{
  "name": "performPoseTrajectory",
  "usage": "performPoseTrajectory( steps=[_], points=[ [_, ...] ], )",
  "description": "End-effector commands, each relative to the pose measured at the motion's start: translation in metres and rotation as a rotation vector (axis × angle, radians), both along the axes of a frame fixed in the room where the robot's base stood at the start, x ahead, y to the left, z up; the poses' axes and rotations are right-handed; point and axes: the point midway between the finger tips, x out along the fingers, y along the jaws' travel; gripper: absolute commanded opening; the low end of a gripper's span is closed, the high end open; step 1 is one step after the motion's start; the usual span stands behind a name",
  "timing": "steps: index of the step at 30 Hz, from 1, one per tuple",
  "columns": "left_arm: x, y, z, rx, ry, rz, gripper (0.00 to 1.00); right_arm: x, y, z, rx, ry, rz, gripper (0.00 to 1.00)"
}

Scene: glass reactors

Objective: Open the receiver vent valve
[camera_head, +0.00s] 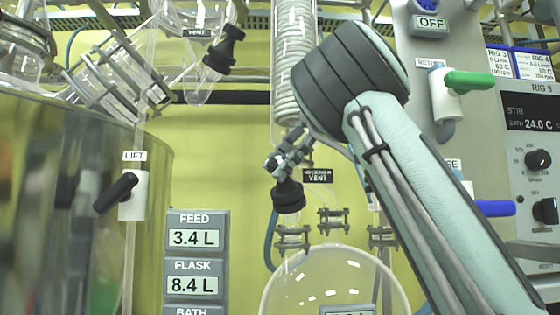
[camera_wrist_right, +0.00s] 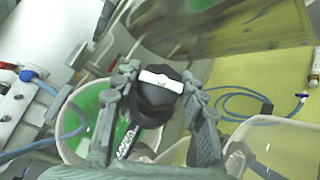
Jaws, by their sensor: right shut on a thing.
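The receiver vent valve has a black knob (camera_head: 288,196), beside a small black label (camera_head: 317,176) that reads as a vent label. In the right wrist view the knob (camera_wrist_right: 157,100) is seen from its top, with a white bar across it. My right gripper (camera_head: 287,155) reaches the knob from above and behind my own arm. In the wrist view its two fingers (camera_wrist_right: 160,92) stand on either side of the knob, shut on it. My arm hides part of the glass around the valve. My left gripper is not in view.
A round glass flask (camera_head: 335,285) stands below the valve. A coiled glass condenser (camera_head: 294,60) rises above it. Another black vent knob (camera_head: 224,48) and the black LIFT handle (camera_head: 116,193) are to the left. Green (camera_head: 468,80) and blue (camera_head: 495,208) handles are at the right.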

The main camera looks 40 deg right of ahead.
Motion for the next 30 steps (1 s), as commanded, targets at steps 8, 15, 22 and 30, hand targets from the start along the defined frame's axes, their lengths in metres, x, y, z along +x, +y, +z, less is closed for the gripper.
performPoseTrajectory(
  steps=[8, 15, 22, 30],
  points=[
    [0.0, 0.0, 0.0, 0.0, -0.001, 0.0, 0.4, 0.0, -0.001, -0.002, 0.003, 0.005, -0.002, 0.48],
    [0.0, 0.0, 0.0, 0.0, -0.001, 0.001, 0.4, 0.0, 0.0, -0.001, 0.002, 0.003, -0.001, 0.63],
    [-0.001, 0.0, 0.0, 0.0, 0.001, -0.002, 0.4, 0.0, 0.0, -0.001, 0.001, 0.002, -0.001, 0.63],
    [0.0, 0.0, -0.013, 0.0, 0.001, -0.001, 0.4, 0.0, 0.0, -0.006, 0.01, -0.024, -0.047, 0.63]
  ],
)
